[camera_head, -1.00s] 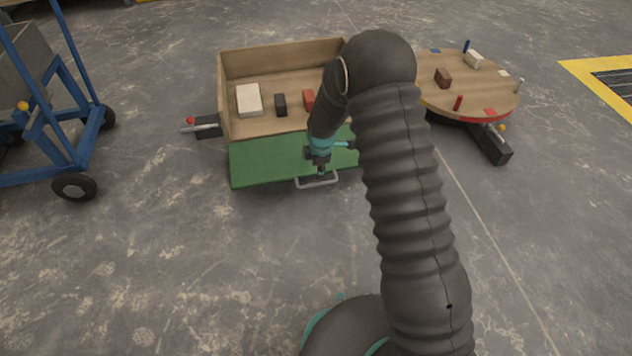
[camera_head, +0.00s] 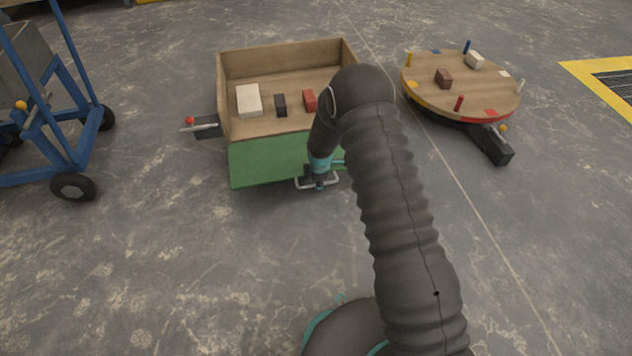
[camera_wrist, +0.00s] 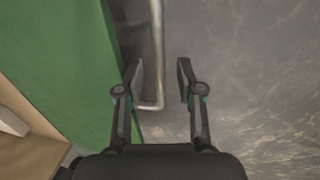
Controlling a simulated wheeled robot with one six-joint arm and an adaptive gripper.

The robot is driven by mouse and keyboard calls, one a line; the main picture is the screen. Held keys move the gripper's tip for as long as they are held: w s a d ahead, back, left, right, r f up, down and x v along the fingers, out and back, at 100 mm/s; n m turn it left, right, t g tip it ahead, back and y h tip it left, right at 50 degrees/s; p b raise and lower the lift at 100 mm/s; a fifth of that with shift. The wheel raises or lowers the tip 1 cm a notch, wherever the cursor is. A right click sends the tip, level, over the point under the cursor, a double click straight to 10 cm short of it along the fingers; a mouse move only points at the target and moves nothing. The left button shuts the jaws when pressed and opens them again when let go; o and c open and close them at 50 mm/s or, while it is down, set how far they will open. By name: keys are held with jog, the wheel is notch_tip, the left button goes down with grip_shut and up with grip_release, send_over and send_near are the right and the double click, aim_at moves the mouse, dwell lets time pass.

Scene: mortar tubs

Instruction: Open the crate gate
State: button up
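The wooden crate (camera_head: 232,62) stands left of the picture's middle. Its green gate (camera_head: 262,163) slopes down from the crate's front edge, and the crate's inside shows above it. A grey loop handle (camera_head: 304,187) sits at the gate's lower edge. My gripper (camera_head: 319,186) is down at this handle. In the wrist view, my gripper (camera_wrist: 160,75) is open, with a finger on each side of the handle bar (camera_wrist: 157,45). A gap shows on the right of the bar. The green gate (camera_wrist: 50,70) lies left of the fingers. My arm hides the crate's right front corner.
A round turntable (camera_head: 425,88) stands to the right. A blue cart (camera_head: 90,130) stands at the left. Floor in front of the crate is clear.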

grip_shut()
jog(key=r, duration=0.2)
jog(key=w+r, duration=0.1)
jog(key=r, duration=0.2)
jog(key=shift+a+p, duration=0.15)
jog(key=shift+p, duration=0.2)
jog(key=shift+w, duration=0.1)
jog(key=shift+o, duration=0.5)
grip_release()
jog(key=shift+f, duration=0.1)
notch_tip(320, 180, up, 12)
jog(key=s, duration=0.2)
jog(key=shift+s+d, duration=0.2)
jog(key=shift+d, duration=0.1)
